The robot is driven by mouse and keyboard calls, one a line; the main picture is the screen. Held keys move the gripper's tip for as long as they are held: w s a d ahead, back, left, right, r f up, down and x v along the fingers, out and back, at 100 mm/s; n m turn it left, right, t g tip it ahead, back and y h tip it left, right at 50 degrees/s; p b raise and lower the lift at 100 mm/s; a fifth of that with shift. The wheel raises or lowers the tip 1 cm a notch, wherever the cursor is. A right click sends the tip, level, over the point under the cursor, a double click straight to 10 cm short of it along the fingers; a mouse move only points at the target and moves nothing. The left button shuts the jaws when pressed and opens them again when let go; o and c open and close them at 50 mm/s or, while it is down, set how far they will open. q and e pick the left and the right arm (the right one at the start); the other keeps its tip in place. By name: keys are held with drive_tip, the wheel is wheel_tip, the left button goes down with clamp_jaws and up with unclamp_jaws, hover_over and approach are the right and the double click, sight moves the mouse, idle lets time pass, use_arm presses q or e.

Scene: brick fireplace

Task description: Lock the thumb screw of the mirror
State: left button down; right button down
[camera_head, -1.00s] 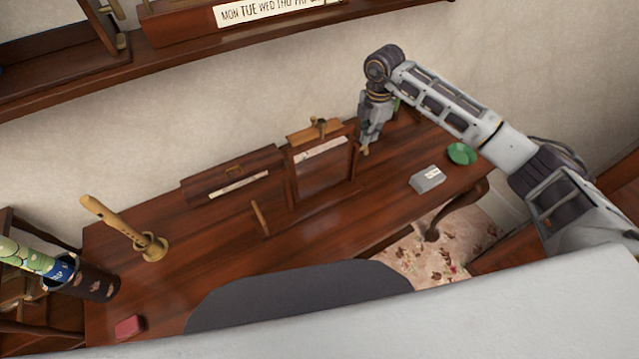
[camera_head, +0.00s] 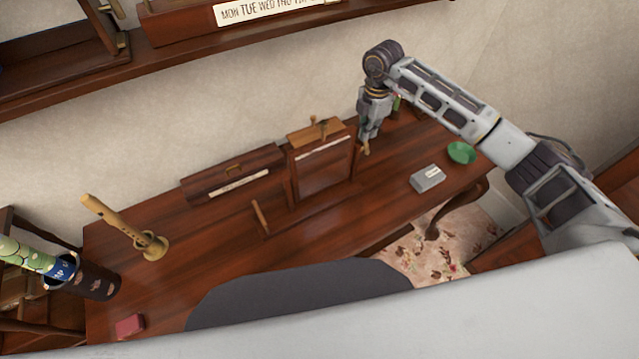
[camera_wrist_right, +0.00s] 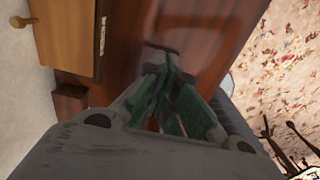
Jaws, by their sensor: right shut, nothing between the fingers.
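The mirror (camera_head: 324,178) stands upright in its dark wooden frame near the back of the desk. A small brass-coloured knob, apparently the thumb screw (camera_head: 366,147), shows at the frame's right side. My right gripper (camera_head: 366,137) points down just beside that side, with its tips close to the knob; I cannot tell whether they touch it. In the right wrist view its green-padded fingers (camera_wrist_right: 162,62) are shut, with nothing seen held. The fingers hide part of the wood behind them, and I cannot clearly make out the screw there. My left gripper is not in view.
The desk (camera_head: 200,235) has free room in front of the mirror. A dark wooden box (camera_head: 228,172) lies left of it. A grey box (camera_head: 427,179) and a green dish (camera_head: 461,153) stand to the right.

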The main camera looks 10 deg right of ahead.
drive_tip(key=shift+w, duration=0.25)
drive_tip(key=shift+f+b, duration=0.3)
drive_tip(key=shift+f, duration=0.1)
idle(0.3)
drive_tip(key=shift+r, duration=0.15)
idle(0.3)
drive_tip(key=shift+r+p, duration=2.2)
drive_tip(key=shift+r, duration=1.25)
wheel_tip(320, 180, up, 12)
drive_tip(key=shift+f, duration=0.15)
